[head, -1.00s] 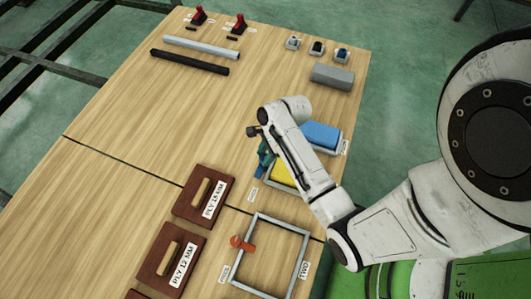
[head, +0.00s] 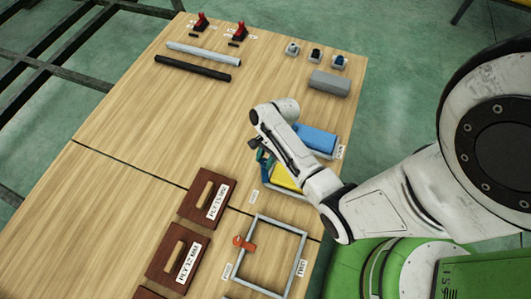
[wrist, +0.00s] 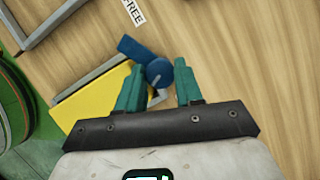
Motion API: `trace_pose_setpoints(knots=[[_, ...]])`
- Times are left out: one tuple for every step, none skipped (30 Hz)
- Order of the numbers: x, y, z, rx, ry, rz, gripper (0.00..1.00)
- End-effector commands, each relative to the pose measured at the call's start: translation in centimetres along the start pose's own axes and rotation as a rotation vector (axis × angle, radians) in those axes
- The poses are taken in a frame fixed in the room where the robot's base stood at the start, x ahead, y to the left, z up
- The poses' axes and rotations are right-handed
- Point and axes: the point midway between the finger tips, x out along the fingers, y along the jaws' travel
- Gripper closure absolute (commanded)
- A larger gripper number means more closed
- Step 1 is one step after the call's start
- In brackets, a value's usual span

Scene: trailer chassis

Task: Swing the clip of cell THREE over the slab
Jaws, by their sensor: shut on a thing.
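The yellow slab (head: 285,177) lies in a grey frame (wrist: 92,76), partly hidden by my arm in the head view. The slab also shows in the wrist view (wrist: 88,103). The blue clip (wrist: 133,48) has a round knob at the slab's corner, and its bar points up-left in the wrist view, past the slab's edge. My gripper (wrist: 158,68) has teal fingers, shut on the clip at its knob. In the head view the clip (head: 266,172) is mostly covered by my gripper. A label ending in "REE" (wrist: 133,10) lies beside the frame.
An empty grey frame with an orange clip (head: 243,244) lies nearer, with labels beside it. A blue slab (head: 316,139) lies just beyond my wrist. Brown plywood blocks (head: 207,196) stand to the left.

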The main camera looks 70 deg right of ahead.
Motion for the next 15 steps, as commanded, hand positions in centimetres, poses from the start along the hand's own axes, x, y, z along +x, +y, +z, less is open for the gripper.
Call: trace_pose_setpoints(knots=[[-0.39,-0.09,0.26,-0.044,-0.001,0.022,0.95],[-0.35,-0.08,0.26,-0.07,-0.002,0.033,0.95],[-0.32,-0.09,0.23,-0.104,-0.002,0.047,0.95],[-0.31,-0.14,0.24,-0.132,-0.002,0.058,0.95],[-0.3,-0.16,0.23,-0.158,-0.002,0.069,0.95],[-0.26,-0.16,0.22,-0.193,-0.001,0.084,0.95],[-0.23,-0.16,0.22,-0.22,-0.002,0.095,0.95],[-0.24,-0.22,0.21,-0.245,-0.002,0.105,0.95],[-0.2,-0.23,0.22,-0.281,-0.002,0.119,0.95],[-0.18,-0.24,0.24,-0.307,-0.002,0.13,0.95],[-0.14,-0.24,0.22,-0.333,-0.002,0.142,0.95],[-0.16,-0.3,0.21,-0.368,-0.001,0.155,0.95],[-0.13,-0.31,0.22,-0.395,-0.002,0.166,0.95],[-0.11,-0.32,0.23,-0.422,-0.002,0.177,0.95],[-0.08,-0.31,0.21,-0.456,-0.002,0.192,0.95]])
